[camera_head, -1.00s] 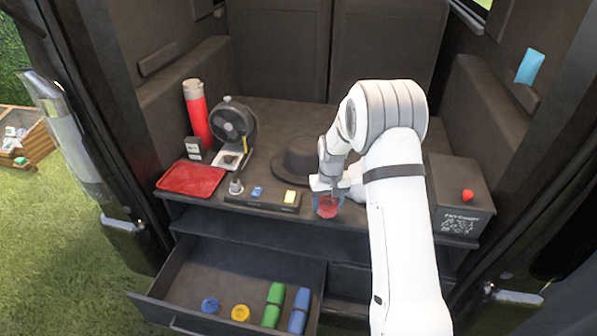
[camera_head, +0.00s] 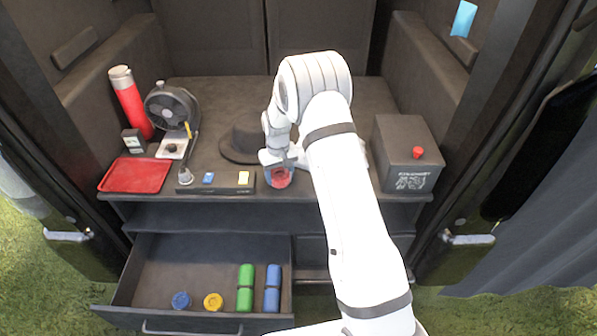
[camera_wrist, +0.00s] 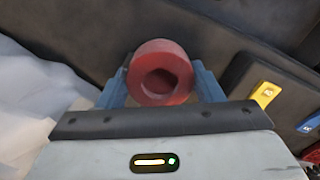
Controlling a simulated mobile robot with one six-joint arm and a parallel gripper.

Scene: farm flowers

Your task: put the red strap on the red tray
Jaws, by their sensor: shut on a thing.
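The red strap (camera_wrist: 160,72) is a rolled red ring held between the blue fingers of my gripper (camera_wrist: 160,88) in the wrist view. In the head view the strap (camera_head: 279,178) shows at the end of my gripper (camera_head: 278,174), near the front edge of the van's shelf. My gripper is shut on it. The red tray (camera_head: 135,176) lies flat and empty at the left front of the shelf, well to the left of my gripper.
A black holder (camera_head: 228,192) with blue and yellow items lies between tray and gripper. A hat (camera_head: 240,146), a fan (camera_head: 170,106) and a red bottle (camera_head: 131,104) stand behind. A dark box (camera_head: 390,149) is at right. An open drawer (camera_head: 150,285) below holds rolled straps.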

